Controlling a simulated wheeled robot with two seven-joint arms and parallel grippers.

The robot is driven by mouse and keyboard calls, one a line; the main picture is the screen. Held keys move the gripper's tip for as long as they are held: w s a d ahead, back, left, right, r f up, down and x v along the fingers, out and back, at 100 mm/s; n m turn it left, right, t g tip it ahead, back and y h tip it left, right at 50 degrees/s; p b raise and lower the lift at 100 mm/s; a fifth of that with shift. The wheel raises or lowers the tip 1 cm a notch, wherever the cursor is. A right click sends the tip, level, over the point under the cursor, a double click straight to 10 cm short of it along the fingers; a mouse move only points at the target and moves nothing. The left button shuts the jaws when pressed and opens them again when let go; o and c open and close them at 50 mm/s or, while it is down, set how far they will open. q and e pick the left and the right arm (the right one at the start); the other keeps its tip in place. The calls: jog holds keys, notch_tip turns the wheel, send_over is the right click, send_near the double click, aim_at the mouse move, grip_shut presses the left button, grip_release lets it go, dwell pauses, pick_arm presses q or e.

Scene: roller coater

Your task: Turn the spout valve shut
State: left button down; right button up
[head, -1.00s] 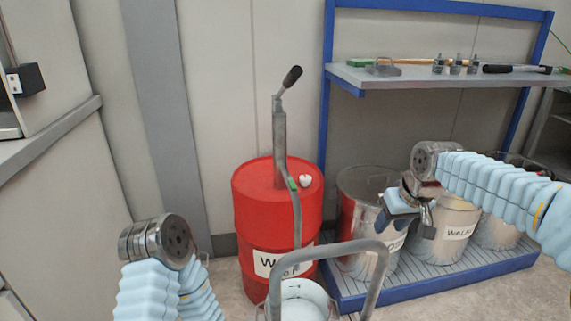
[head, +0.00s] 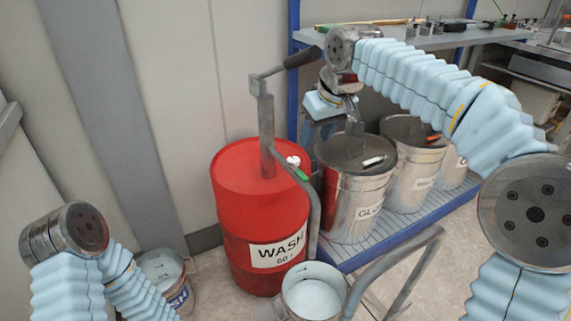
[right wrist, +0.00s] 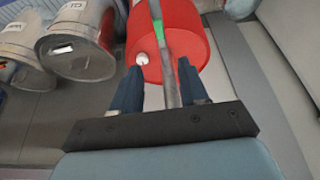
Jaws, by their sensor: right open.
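The red drum (head: 232,219) labelled WASH stands upright with a grey hand pump (head: 267,135) on top. A curved spout pipe (head: 313,215) comes off the pump and bends downward. A green valve handle (head: 302,174) lies along the pipe; it also shows in the right wrist view (right wrist: 160,38). My right gripper (head: 331,127) is open and empty, above and right of the valve in the head view. In the right wrist view its fingers (right wrist: 160,84) stand on either side of the pipe's line; the gap to it is unclear. My left gripper is hidden, only its wrist shows.
An open pail (head: 313,300) with pale liquid stands below the spout, beside a grey bent handle rail (head: 400,262). Lidded metal drums (head: 350,205) stand on the blue rack right of the red drum. Another pail (head: 166,282) stands at lower left. A white cap (head: 293,160) sits on the drum.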

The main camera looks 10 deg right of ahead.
aim_at(301, 173)
jog(key=x, duration=1.3)
jog(key=shift+w+d+f, duration=0.1)
jog(key=shift+f, duration=0.2)
jog(key=shift+b, duration=0.3)
grip_shut()
